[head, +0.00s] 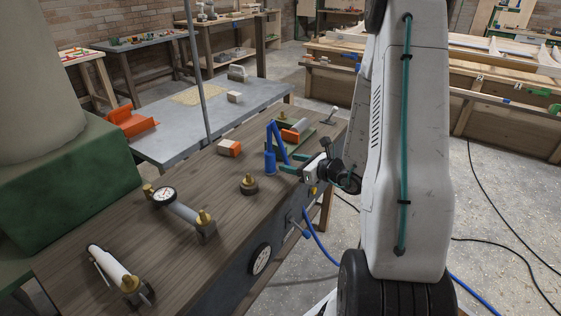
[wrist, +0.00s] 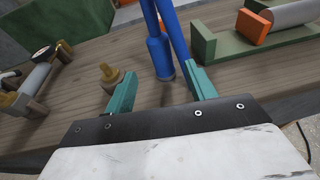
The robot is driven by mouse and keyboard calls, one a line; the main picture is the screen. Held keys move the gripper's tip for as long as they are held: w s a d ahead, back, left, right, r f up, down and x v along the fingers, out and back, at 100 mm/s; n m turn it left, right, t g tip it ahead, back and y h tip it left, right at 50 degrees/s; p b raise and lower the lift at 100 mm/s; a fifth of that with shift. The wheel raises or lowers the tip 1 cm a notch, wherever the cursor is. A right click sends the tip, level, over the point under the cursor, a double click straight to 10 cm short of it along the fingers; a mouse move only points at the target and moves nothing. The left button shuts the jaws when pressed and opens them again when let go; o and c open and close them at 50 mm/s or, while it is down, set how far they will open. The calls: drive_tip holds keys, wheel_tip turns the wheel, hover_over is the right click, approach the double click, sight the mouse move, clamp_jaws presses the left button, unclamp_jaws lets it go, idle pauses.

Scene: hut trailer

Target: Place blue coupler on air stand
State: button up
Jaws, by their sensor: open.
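The blue coupler (head: 270,163) stands upright on the wooden bench, with blue tubing rising from its top. In the wrist view the coupler (wrist: 160,58) is just ahead of and between the teal fingertips of my gripper (wrist: 162,82). My gripper (head: 289,168) is open and empty, low over the bench's right edge. A brass fitting on a dark round base (head: 249,185), possibly the air stand, stands left of the coupler; it also shows in the wrist view (wrist: 110,76), beyond the left finger. I cannot tell for sure which fitting is the air stand.
A green holder with an orange-ended grey cylinder (head: 294,133) lies behind the coupler. An orange-ended block (head: 229,148) is farther left. A pipe with a gauge and brass fitting (head: 184,212) and a white cylinder (head: 111,267) lie nearer. Bare wood lies between them.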

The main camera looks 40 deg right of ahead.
drive_tip(key=s+a+r+n+g+y, duration=0.2)
drive_tip(key=s+a+r+n+g, duration=0.3)
drive_tip(key=a, duration=0.3)
drive_tip(key=s+a+r+n+g+y, duration=0.25)
drive_tip(key=a+r+n, duration=0.25)
drive_tip(key=a+n, duration=0.3)
drive_tip(key=s+a+r+n+g+y, duration=0.35)
drive_tip(key=a+r+n, duration=0.2)
drive_tip(key=a, duration=0.25)
drive_tip(key=s+a+r+n+g+h, duration=0.25)
drive_tip(key=s+n+g+h, duration=0.2)
drive_tip(key=s+n, duration=0.45)
drive_tip(key=s+d+r+n+t+h, duration=0.2)
drive_tip(key=s+d+r+n+h, duration=0.1)
drive_tip(key=s+d+n+h, duration=0.2)
drive_tip(key=shift+s+r+h, duration=0.15)
drive_tip(key=shift+s+h, duration=0.75)
drive_tip(key=shift+h, duration=0.35)
drive_tip(key=shift+n, duration=0.25)
